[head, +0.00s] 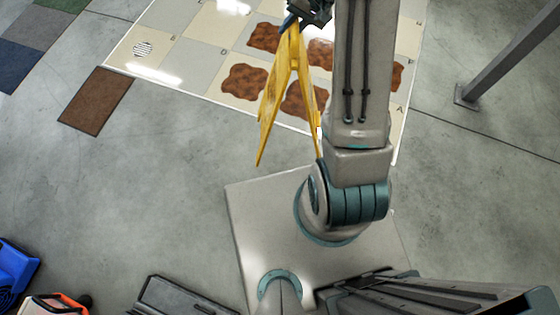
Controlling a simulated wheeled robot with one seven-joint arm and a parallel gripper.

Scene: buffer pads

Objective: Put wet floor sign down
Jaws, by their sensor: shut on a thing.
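The yellow wet floor sign (271,98) hangs from my gripper (295,18) in the upper middle of the head view. Its legs are spread apart in an A shape. My gripper is at the top of the sign and shut on it; my arm partly hides the jaws. Behind the sign lies a pale tiled mat (200,53) with several rust-brown patches (244,82). I cannot tell from this view how far the sign's feet are above the floor.
A brown square tile (96,101) lies left of the mat. Grey, green and blue squares (37,28) are at the upper left. A grey metal post (510,50) stands at the right. A blue object (14,270) is at the lower left. Concrete floor (150,190) is clear at left.

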